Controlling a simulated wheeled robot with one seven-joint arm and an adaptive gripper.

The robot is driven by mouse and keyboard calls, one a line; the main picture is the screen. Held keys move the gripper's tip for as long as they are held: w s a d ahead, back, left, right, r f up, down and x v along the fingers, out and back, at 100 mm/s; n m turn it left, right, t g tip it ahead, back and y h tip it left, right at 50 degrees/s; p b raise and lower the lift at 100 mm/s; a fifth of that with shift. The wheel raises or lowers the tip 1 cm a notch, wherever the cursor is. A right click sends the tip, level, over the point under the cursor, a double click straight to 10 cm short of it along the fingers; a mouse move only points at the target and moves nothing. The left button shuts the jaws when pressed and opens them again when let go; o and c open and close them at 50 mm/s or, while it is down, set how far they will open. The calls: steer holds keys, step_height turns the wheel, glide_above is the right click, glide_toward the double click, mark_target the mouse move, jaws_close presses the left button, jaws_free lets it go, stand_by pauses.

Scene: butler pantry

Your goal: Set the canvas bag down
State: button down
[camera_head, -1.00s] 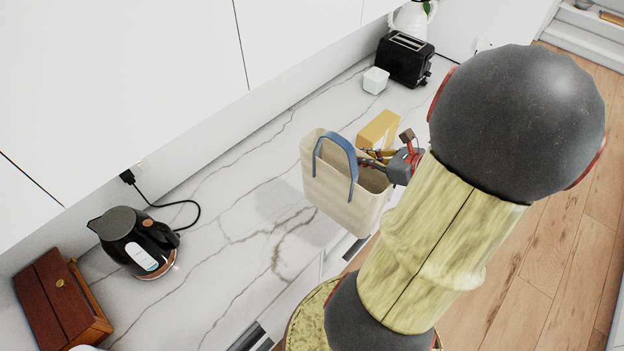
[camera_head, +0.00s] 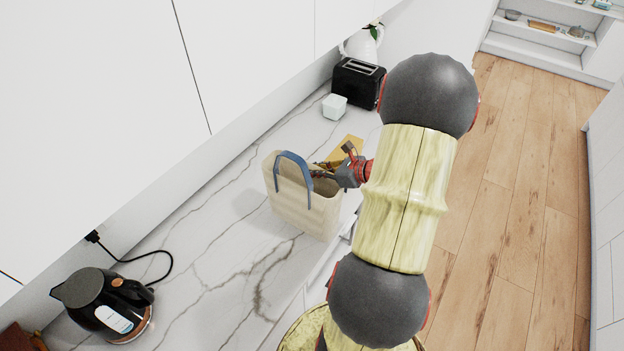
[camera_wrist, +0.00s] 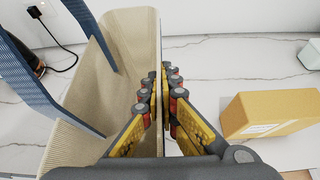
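The canvas bag (camera_head: 300,208) is cream with blue handles and stands upright at the front part of the marble counter. Its base is hard to see, so I cannot tell if it touches the counter. My gripper (camera_head: 318,172) is at the bag's right upper side. In the wrist view, the fingers (camera_wrist: 166,95) are closed together on the right wall of the canvas bag (camera_wrist: 95,85), near its rim. The blue handles (camera_wrist: 50,75) stand up on the left, clear of the fingers.
A yellow box (camera_head: 347,148) is just behind the bag and shows right of the fingers in the wrist view (camera_wrist: 270,112). A white cup (camera_head: 334,107) and black toaster (camera_head: 358,85) stand farther back. A kettle (camera_head: 103,303) is at the lower left. Counter between kettle and bag is clear.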

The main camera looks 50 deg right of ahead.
mark_target(312, 179)
steer(key=shift+w+d+f, duration=0.2)
steer(key=shift+w+f, duration=0.1)
steer(key=shift+f, duration=0.65)
steer(key=shift+w+d+f, duration=0.25)
steer(key=shift+f, duration=0.65)
steer(key=shift+w+d+f, duration=0.2)
steer(key=shift+w+f, duration=0.1)
steer(key=shift+f, duration=0.65)
steer(key=shift+f, duration=0.1)
steer(key=c, duration=2.6)
jaws_free()
steer(key=shift+f, duration=0.15)
steer(key=o, duration=0.6)
steer(key=shift+c, duration=0.2)
steer(key=shift+s+r, duration=0.15)
steer(key=shift+r, duration=0.2)
steer(key=v, duration=1.1)
steer(key=shift+s, duration=0.3)
steer(key=shift+d+r, duration=0.1)
steer(key=shift+d, duration=0.05)
